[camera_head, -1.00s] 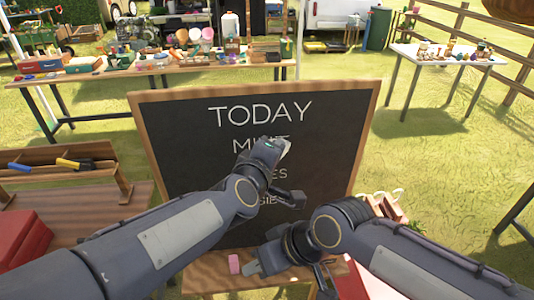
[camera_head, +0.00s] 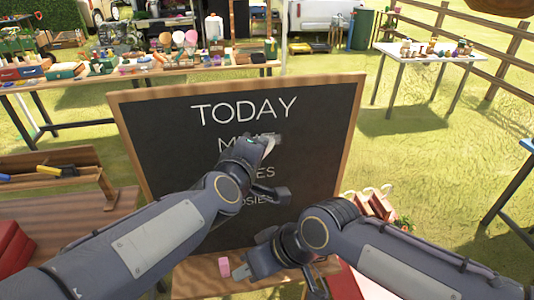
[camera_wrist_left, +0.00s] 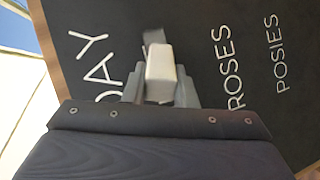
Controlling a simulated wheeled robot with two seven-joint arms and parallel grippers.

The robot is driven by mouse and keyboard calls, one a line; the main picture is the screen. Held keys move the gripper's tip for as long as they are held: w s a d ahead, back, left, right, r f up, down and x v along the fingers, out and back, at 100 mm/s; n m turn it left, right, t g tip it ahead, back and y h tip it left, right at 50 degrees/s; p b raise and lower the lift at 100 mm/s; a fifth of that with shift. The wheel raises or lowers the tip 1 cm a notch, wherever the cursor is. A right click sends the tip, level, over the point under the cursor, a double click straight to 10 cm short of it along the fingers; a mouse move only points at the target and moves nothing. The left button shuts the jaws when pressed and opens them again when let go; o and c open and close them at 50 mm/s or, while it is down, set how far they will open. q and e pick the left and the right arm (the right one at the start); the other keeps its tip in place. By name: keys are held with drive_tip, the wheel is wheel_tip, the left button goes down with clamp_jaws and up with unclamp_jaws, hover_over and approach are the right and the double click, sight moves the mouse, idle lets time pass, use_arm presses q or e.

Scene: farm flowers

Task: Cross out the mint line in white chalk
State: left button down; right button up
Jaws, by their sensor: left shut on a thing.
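A black chalkboard (camera_head: 310,150) in a wooden frame stands in front of me. It bears the white words TODAY (camera_head: 244,110), MINT (camera_head: 232,144) and, below, roses and posies, partly covered by my left arm. My left gripper (camera_head: 266,147) is at the right end of the mint line, shut on a white block-like piece of chalk. The chalk also shows between the fingers in the left wrist view (camera_wrist_left: 160,75), which hides most of the mint line; whether it touches the board I cannot tell. My right gripper (camera_head: 250,264) is low, by the board's bottom edge; its jaw opening is unclear.
A small pink block (camera_head: 224,266) lies on the wooden ledge left of my right gripper. A wooden bench (camera_head: 95,215) stands at left. A long goods table (camera_head: 145,72) and a white table (camera_head: 425,52) stand behind on grass.

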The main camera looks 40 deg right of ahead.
use_arm(q)
drive_tip(key=w+a+b, duration=0.6)
drive_tip(key=a, duration=0.5)
drive_tip(key=shift+w, duration=0.4)
idle(0.8)
drive_tip(key=shift+s+a, duration=0.5)
drive_tip(key=shift+s, duration=0.35)
drive_tip(key=shift+s+a, duration=0.5)
drive_tip(key=shift+s, duration=0.35)
drive_tip(key=shift+s+a, duration=0.5)
drive_tip(key=shift+s, duration=0.35)
drive_tip(key=s, duration=0.1)
drive_tip(key=s+a+p, duration=0.1)
drive_tip(key=shift+s+a, duration=0.3)
